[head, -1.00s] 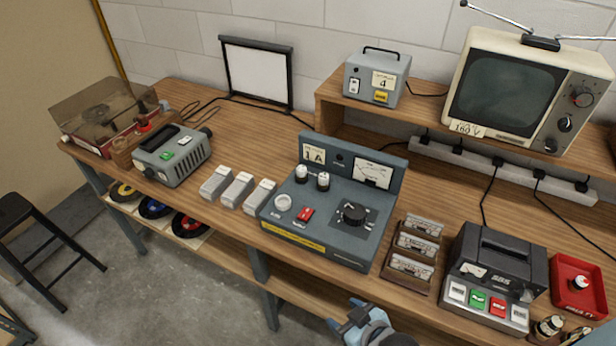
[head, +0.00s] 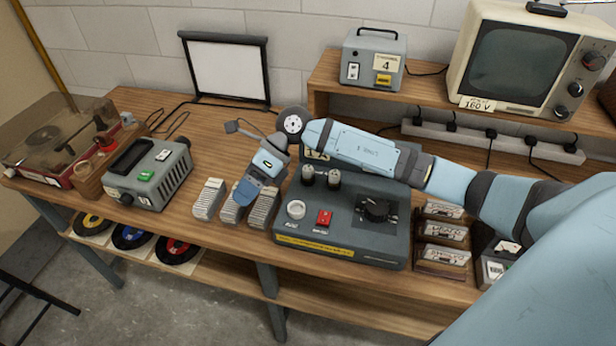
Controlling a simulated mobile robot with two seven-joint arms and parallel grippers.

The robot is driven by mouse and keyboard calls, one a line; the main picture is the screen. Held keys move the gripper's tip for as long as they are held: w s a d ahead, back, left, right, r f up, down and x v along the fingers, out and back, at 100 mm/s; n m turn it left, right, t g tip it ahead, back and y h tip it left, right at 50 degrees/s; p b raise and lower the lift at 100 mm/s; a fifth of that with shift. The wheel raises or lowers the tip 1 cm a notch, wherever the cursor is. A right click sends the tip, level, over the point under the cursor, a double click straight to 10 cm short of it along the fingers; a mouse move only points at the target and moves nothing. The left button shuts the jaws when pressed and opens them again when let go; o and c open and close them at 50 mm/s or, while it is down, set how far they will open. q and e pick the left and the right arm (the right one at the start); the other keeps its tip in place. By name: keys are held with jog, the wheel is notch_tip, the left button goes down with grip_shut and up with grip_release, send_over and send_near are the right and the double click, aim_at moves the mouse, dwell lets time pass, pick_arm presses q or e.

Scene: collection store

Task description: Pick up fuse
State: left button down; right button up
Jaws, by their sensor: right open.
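Two short dark cylinders with pale tops, which look like fuses, stand upright on the grey console (head: 330,247): a left one (head: 307,174) and a right one (head: 334,178). A white round socket (head: 296,209) sits in front of them, beside a red switch (head: 324,217). My right arm reaches across behind them from the right. Its gripper (head: 238,212) is open, points down over the pale boxes left of the console, and is apart from the cylinders. I see nothing held in it. My left gripper is out of view.
Pale boxes (head: 209,199) stand left of the console, and a grey device (head: 150,172) farther left. Cassettes in a wooden rack (head: 441,256) stand to the right. A television (head: 520,62) and a grey box (head: 373,60) are on the shelf. My arm hides part of the bench's right side.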

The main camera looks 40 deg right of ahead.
jog(key=w+d+r+n+h, duration=0.1)
jog(key=w+d+h, duration=0.4)
jog(key=d, duration=0.6)
jog(key=h, duration=0.5)
send_over(308, 168)
jog(key=shift+t, duration=0.3)
notch_tip(308, 168, down, 4)
jog(key=shift+w+a+f, duration=0.1)
jog(key=shift+a, duration=0.05)
jog(key=shift+f, duration=0.55)
jog(key=f+p, duration=0.1)
jog(key=f, duration=0.1)
jog(key=f+p, duration=0.1)
jog(key=f, duration=0.1)
jog(key=shift+s+f, duration=0.2)
jog(key=shift+f, duration=0.45)
jog(key=c, duration=1)
